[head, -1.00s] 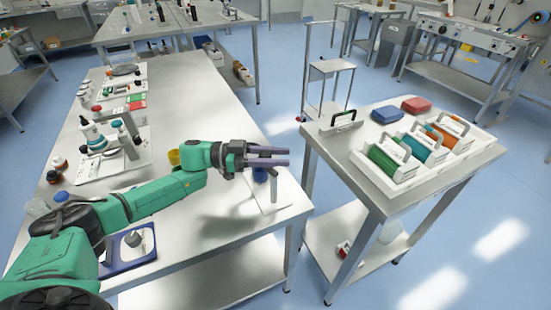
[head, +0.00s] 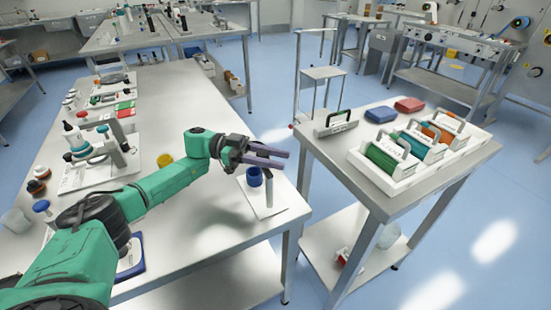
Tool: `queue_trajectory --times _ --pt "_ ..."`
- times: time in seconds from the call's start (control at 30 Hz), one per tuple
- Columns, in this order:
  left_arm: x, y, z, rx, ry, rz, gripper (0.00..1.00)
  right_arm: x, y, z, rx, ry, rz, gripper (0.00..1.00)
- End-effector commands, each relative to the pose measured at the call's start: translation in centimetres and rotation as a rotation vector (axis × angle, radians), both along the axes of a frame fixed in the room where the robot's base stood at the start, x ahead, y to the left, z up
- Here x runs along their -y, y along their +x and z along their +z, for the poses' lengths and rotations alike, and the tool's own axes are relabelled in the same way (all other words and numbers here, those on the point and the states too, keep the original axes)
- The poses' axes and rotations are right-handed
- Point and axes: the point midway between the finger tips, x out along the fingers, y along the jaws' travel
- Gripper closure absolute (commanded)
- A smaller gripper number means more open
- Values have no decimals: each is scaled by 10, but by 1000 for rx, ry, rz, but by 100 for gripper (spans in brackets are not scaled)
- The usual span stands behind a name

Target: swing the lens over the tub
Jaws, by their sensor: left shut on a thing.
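My left gripper (head: 280,160) is above the near right corner of the long table. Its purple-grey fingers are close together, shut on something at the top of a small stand. The stand's upright post (head: 269,190) rises from a white base plate (head: 262,211) and meets the underside of the fingers. The lens cannot be made out; the gripper hides the top of the stand. A small blue tub (head: 254,176) stands beside the post, just below the fingers and partly covered by them. My right gripper is not in view.
A yellow cup (head: 165,159) stands left of my left gripper. Bottles and instruments line the table's left side. A side table (head: 392,205) at the right holds a white rack (head: 403,187) with coloured cases. A gap separates the tables.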

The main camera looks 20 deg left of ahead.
Motion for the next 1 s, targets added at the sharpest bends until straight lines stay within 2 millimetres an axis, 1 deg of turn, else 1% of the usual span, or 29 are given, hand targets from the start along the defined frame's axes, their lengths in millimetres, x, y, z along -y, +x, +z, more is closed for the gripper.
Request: queue_trajectory --times 0.07,0.1,0.13,0.17,0.47,0.57,0.67,0.77,1.0 --pt "0 0 2 3 -4 0 100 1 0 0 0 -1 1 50" --pt "0 0 2 3 -4 0 50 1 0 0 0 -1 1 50" --pt "0 0 2 3 -4 0 39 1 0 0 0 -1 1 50" --pt "0 0 2 2 -4 0 31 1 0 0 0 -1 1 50" --pt "0 0 1 1 -2 0 31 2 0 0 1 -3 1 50" --pt "-6 0 -1 1 -1 2 31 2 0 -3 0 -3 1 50" --pt "-21 0 -2 2 0 4 31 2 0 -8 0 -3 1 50" --pt "-43 -1 -3 3 -1 5 31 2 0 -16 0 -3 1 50" --pt "-100 -3 -4 4 -2 5 31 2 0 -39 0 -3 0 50"
